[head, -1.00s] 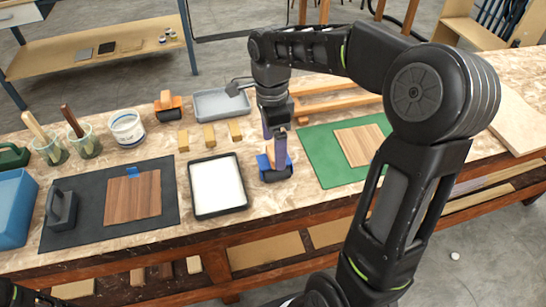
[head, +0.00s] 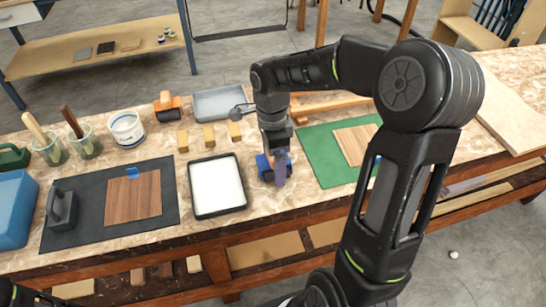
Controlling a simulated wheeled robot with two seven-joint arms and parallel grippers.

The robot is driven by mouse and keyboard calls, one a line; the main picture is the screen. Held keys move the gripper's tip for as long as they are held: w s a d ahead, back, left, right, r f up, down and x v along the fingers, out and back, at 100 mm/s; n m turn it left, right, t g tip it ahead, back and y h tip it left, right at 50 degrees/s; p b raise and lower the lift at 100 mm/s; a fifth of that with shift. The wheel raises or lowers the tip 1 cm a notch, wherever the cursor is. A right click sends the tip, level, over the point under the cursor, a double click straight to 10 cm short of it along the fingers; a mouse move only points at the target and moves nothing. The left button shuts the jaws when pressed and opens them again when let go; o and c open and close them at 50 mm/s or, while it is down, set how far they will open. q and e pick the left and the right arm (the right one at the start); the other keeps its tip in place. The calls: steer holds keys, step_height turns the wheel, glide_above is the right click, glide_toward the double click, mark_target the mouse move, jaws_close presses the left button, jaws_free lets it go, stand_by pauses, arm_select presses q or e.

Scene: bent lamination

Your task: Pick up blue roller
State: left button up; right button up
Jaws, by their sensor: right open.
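The blue roller (head: 263,166) stands on the table just right of the black-rimmed tray with white liquid (head: 218,212). Only part of its blue body shows. My right gripper (head: 279,172) points down at it from above, its jaws open at the roller's handle. The gripper hides most of the handle, and I cannot tell whether a finger touches it. My left gripper is not in view; only a dark piece of my left arm shows at the lower left corner.
A green mat (head: 316,165) with a wooden panel (head: 354,143) lies to the right. An orange roller (head: 167,108), a grey tray (head: 218,104) and several small wooden blocks are behind. A dark mat (head: 88,193) with another wooden panel (head: 133,199) lies left.

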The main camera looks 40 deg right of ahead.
steer(key=shift+c, duration=0.6)
steer(key=c, duration=1.5)
